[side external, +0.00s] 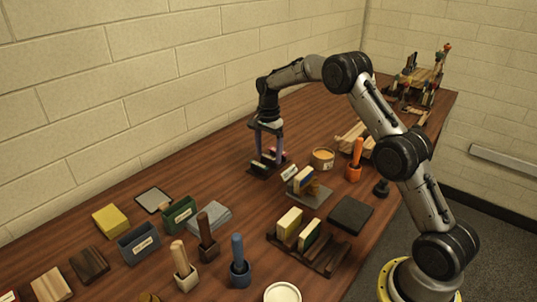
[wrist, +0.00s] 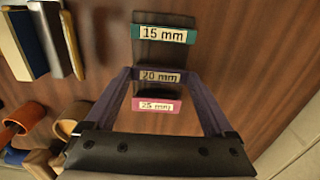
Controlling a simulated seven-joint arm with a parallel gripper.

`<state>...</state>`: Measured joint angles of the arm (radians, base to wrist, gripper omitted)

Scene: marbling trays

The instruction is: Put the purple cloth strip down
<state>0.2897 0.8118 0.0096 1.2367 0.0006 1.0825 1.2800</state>
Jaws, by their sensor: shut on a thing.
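In the wrist view, a purple strip with a white "20 mm" label (wrist: 160,77) lies across the space between the two long purplish fingers of my gripper (wrist: 162,85). My gripper is shut on it at its two ends. I cannot tell from its look whether it is cloth. A teal-edged piece labelled "15 mm" (wrist: 163,34) lies beyond it, and a pink-edged piece labelled "25 mm" (wrist: 156,105) lies on the near side. In the side view my gripper (side external: 270,162) points straight down, its fingertips low over dark pieces on the table. The strip is hard to make out there.
A tilted labelled block on a grey base (side external: 308,194), an orange-handled tool (side external: 355,160) and a tan round tub (side external: 322,158) stand to the right. A green bin (side external: 179,214), a grey bin (side external: 138,243) and several handled tools stand in front. Bare table lies left of my gripper.

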